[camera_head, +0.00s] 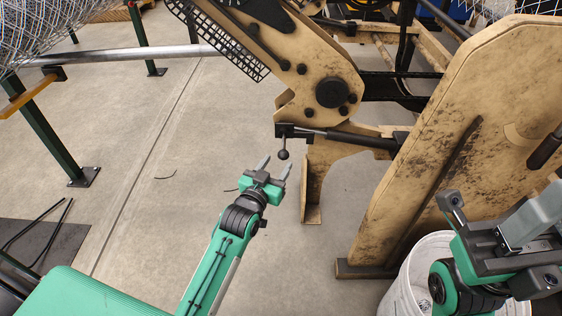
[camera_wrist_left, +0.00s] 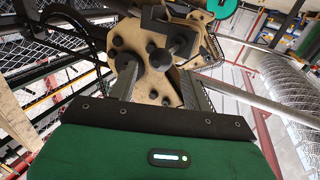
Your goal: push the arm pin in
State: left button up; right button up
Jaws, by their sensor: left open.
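The arm pin shows as a black ball-ended knob (camera_head: 283,154) hanging from a small black bracket (camera_head: 291,131) on the tan machine arm. My left gripper (camera_head: 275,166) is open, its two grey fingers pointing up toward the knob, which lies just beyond the fingertips. Nothing shows between the fingers in the head view. In the left wrist view a round black knob (camera_wrist_left: 160,59) appears between the two fingers, in front of tan metal; whether it touches them I cannot tell. My right gripper (camera_head: 522,232) is at the lower right, partly cut off, and its opening is unclear.
The tan machine arm (camera_head: 300,65) rises above the left gripper. A large worn tan side plate (camera_head: 440,150) stands to the right. A white bucket (camera_head: 403,290) is beneath the right arm. A green post (camera_head: 55,130) stands at left. Concrete floor around the left gripper is mostly clear.

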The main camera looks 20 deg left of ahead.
aim_at(281, 158)
pick_arm(q)
jog(key=shift+w+d+b, duration=0.2)
jog(key=shift+w+b, duration=0.3)
jog(key=shift+w, duration=1.35)
